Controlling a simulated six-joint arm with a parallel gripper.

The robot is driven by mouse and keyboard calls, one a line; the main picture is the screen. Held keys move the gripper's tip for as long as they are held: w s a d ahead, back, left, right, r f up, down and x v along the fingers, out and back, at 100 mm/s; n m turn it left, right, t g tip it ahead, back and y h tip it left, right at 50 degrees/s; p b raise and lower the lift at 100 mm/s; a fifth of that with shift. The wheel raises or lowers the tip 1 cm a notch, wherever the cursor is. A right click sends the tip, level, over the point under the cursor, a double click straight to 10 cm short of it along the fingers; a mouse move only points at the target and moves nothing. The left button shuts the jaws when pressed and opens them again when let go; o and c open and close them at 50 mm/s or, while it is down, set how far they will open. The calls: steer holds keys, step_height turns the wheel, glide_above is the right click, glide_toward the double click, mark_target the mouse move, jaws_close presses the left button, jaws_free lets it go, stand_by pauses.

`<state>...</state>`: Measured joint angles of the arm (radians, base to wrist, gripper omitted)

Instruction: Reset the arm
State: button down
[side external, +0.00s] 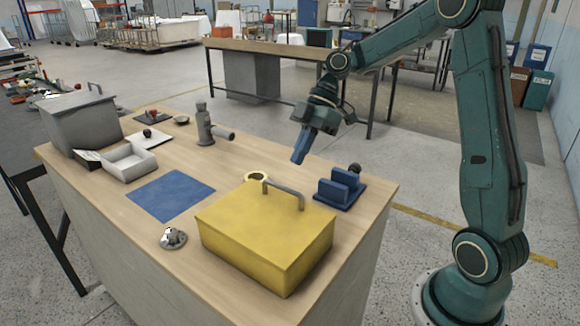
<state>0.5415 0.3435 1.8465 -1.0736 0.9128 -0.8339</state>
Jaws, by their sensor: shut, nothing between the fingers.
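My gripper (299,158) is shut and empty. Its blue fingers point down and a little left, held in the air above the back right part of the wooden workbench (120,214). It appears behind the yellow box (262,238) and to the upper left of the blue fixture (340,188). My green arm reaches in from the right, bent high at the elbow. The gripper appears apart from everything on the bench.
A grey box with a handle (84,124), a white open tray (130,161), a grey pipe fitting (206,128), a blue mat (170,196), a metal flange (172,238) and a yellowish ring (257,176) stand on the bench. Another bench (262,47) stands behind.

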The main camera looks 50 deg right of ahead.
steer(key=s+a+r+m+t+h, duration=0.1)
steer(key=s+a+r+m+h, duration=0.15)
steer(key=s, duration=0.25)
steer(key=s+a+r+m+t+h, duration=0.1)
steer(key=s+a+r+m+h, duration=0.15)
steer(key=s+a+m, duration=0.2)
steer(key=s+d+m+t+h, duration=0.2)
steer(key=s+m, duration=0.4)
steer(key=s, duration=0.5)
steer(key=shift+d+m, duration=0.3)
steer(key=shift+d, duration=0.05)
steer(key=shift+s, duration=0.1)
